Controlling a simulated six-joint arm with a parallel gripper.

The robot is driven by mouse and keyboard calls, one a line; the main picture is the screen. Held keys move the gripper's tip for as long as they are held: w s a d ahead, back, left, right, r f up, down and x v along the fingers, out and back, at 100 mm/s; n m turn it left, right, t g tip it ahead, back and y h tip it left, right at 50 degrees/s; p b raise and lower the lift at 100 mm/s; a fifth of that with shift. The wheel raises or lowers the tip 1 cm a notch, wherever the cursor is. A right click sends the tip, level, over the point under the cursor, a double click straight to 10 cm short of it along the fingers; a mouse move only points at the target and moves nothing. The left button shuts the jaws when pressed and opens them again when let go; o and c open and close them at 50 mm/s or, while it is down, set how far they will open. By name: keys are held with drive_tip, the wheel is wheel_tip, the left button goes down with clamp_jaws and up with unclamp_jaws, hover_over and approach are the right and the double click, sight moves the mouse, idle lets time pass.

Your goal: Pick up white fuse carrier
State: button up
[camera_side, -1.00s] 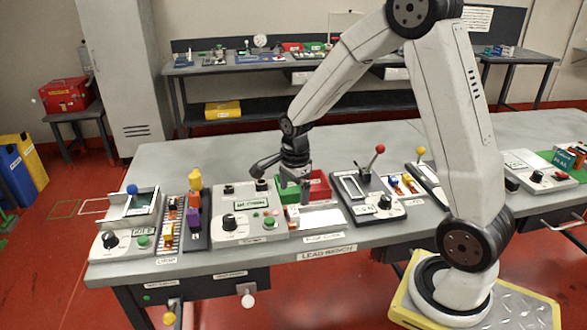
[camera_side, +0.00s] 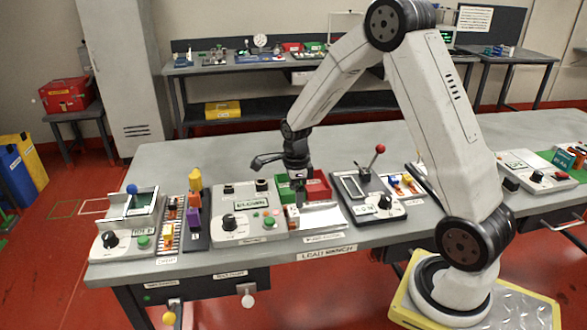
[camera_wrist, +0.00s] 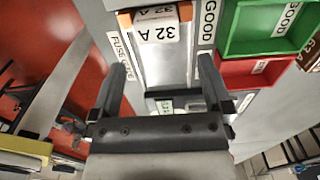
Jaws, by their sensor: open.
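A white block marked "32 A" (camera_wrist: 157,32), which looks like the white fuse carrier, lies at the top middle of the wrist view with orange-brown showing at its edges. My gripper (camera_wrist: 163,72) is open, with one finger on each side of the pale strip below the block. The block lies ahead of the fingertips, and I see nothing held. In the side view my gripper (camera_side: 300,199) points down over the fuse station.
Beside the block is a green bin (camera_wrist: 262,28) and a red bin (camera_wrist: 245,73). A brown block marked "63 A" (camera_wrist: 308,48) shows at the right edge. A grey control box (camera_side: 240,215) stands left of my gripper, and a panel with a red-knobbed lever (camera_side: 376,160) stands right.

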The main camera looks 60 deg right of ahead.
sight(296, 210)
drive_tip(key=shift+f, duration=0.2)
drive_tip(key=shift+s+a+f, duration=0.1)
drive_tip(key=shift+f, duration=2.4)
clamp_jaws()
drive_tip(key=shift+r, duration=0.2)
